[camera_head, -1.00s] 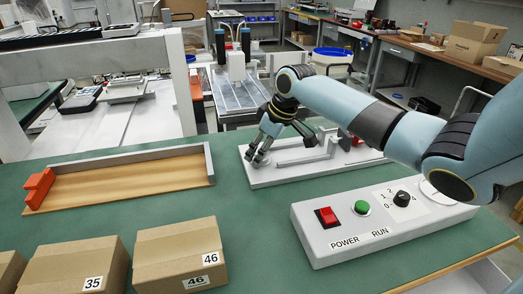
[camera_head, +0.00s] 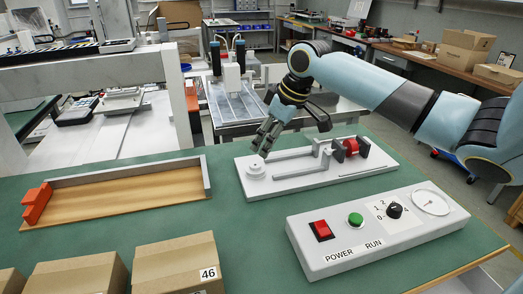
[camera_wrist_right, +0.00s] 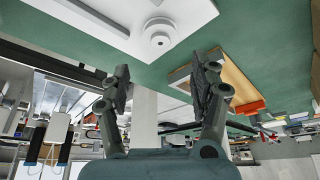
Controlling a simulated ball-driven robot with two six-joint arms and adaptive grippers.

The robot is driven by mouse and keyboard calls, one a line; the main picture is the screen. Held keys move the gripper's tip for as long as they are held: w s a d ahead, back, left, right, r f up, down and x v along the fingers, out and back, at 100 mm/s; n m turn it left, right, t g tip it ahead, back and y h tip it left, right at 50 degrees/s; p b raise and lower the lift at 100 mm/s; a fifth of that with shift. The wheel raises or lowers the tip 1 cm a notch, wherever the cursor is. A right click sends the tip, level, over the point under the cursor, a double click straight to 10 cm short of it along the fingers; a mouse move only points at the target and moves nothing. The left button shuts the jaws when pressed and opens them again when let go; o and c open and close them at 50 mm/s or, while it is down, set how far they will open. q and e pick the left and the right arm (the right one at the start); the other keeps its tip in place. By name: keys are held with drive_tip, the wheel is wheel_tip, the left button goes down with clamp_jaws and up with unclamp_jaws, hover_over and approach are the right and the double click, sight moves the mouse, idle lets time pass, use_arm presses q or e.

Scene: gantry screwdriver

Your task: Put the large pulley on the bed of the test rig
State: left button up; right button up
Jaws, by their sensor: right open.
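The large pulley (camera_head: 256,169), a pale stepped disc, lies flat at the left end of the white bed (camera_head: 308,180) of the test rig. The right wrist view also shows the pulley (camera_wrist_right: 160,35), with a hole in its middle, and part of the bed (camera_wrist_right: 105,18). My right gripper (camera_head: 266,147) is open just above and behind the pulley. In the right wrist view the two spread fingers (camera_wrist_right: 161,75) have nothing between them and are clear of the pulley. My left gripper is not in view.
The rig carries grey brackets and a red part (camera_head: 351,147). The control box (camera_head: 375,228) with red and green buttons stands in front. A wooden tray (camera_head: 120,205) with a red block lies left. Cardboard boxes (camera_head: 180,264) line the front edge. Green bench between is clear.

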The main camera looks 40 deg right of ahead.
drive_tip(key=v, duration=0.3)
drive_tip(key=shift+f, duration=0.1)
idle(0.5)
